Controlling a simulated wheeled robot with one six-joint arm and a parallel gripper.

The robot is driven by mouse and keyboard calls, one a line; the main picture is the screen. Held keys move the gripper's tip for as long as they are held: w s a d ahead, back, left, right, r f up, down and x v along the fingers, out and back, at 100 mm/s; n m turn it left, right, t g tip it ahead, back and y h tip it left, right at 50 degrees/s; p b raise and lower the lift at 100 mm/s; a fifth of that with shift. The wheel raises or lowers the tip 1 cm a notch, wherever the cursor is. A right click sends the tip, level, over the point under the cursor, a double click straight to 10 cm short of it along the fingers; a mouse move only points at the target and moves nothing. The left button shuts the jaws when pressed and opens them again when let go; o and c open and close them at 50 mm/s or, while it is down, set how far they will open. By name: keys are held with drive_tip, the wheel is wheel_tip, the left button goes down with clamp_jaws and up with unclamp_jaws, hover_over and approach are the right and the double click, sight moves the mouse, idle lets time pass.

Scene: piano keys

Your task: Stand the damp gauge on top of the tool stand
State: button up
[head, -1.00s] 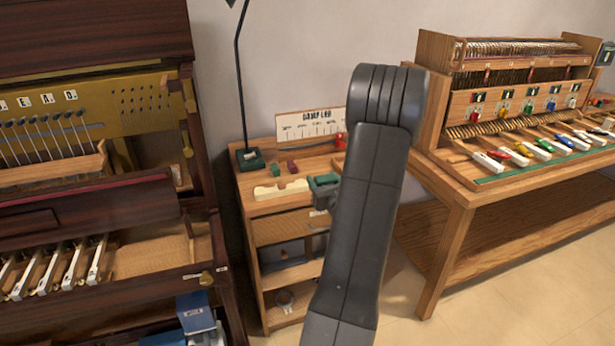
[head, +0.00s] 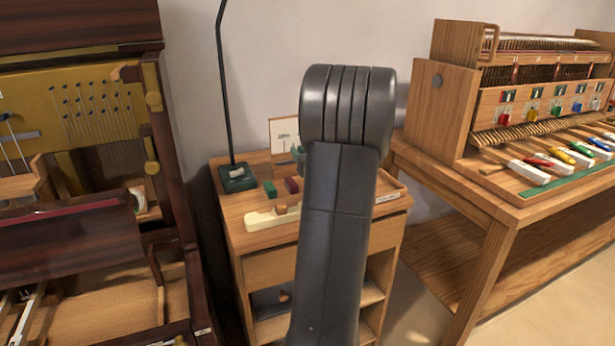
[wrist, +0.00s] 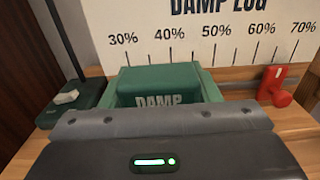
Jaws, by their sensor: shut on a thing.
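The damp gauge (wrist: 168,82) is a green box with "DAMP" on its front, upright in the wrist view. My gripper (wrist: 160,118) is shut on it, with the grey gripper body covering its lower part. In the head view a small piece of green, seemingly the gauge (head: 298,153), shows beside my arm; my arm hides the gripper there. The tool stand (head: 240,240) is a wooden unit with shelves, left of my arm and partly behind it. The gauge is over or at its top; I cannot tell whether it touches.
The "DAMP LOG" board (wrist: 200,35) stands behind the gauge. A red object (wrist: 275,88) is at right. A lamp base (head: 238,178), a green block (head: 270,188), a dark red block (head: 291,185) and a cream piece (head: 262,218) occupy the top. A wooden bench (head: 490,205) is at right.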

drive_tip(key=shift+f+b, duration=0.5)
drive_tip(key=shift+f, duration=1.9)
drive_tip(key=shift+f, duration=0.15)
drive_tip(key=o, duration=1)
drive_tip(key=shift+o, duration=0.2)
drive_tip(key=shift+s+d+r, duration=0.1)
drive_tip(key=shift+s+r, duration=0.05)
drive_tip(key=shift+r, duration=0.05)
drive_tip(key=v, duration=1.1)
drive_tip(key=shift+s+d+f, duration=0.1)
drive_tip(key=shift+s, duration=0.2)
